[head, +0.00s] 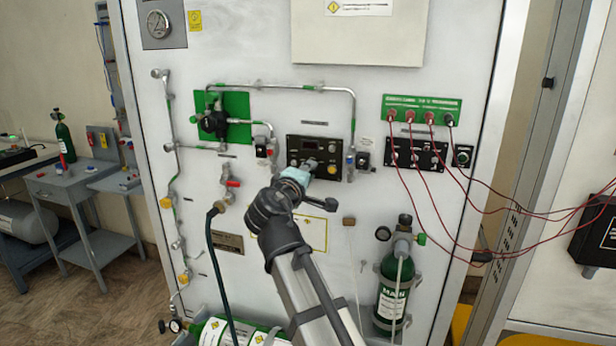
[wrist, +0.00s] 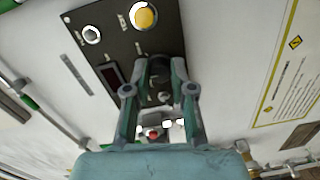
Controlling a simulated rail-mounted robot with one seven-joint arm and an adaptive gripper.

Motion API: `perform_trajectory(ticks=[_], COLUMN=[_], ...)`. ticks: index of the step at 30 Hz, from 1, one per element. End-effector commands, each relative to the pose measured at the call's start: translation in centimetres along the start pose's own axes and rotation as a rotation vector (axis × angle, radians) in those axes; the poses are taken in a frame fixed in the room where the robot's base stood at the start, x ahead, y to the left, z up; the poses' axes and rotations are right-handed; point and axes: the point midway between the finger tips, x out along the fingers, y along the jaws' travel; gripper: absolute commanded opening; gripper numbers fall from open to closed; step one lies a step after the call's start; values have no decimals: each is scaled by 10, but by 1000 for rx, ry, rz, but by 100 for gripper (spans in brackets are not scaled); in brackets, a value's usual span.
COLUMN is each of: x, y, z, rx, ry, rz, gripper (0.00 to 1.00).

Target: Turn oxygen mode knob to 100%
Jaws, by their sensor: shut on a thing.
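The black oxygen control panel (head: 296,143) is mounted on the white board, and it fills the upper middle of the wrist view (wrist: 121,45). My gripper (head: 311,166) reaches up to the lower middle of this panel. In the wrist view my gripper (wrist: 160,74) has its two fingers on either side of a dark knob (wrist: 159,67) and is shut on it. The knob's pointer and the mode labels are too small and too covered to read.
A yellow round knob (wrist: 144,17) and a dark display (wrist: 112,73) are on the same panel. A green panel with red cables (head: 422,107) is to the right. A green cylinder (head: 393,285) stands below right. A dark hose (head: 209,235) hangs at left.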

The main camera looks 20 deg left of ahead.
Motion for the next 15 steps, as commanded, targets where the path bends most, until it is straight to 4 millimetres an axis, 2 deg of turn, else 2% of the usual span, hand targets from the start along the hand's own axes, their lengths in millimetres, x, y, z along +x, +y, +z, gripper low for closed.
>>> perform_trajectory(ticks=[9, 10, 11, 12, 15], x=[1, 1, 1, 1, 0], y=[1, 1, 1, 1, 1], z=[0, 0, 0, 0, 0], rx=[0, 0, -1, -1, -1], ry=[0, 0, 0, 0, 0], rz=[2, 2, 2, 2, 1], gripper=[0, 31, 41, 49, 49])
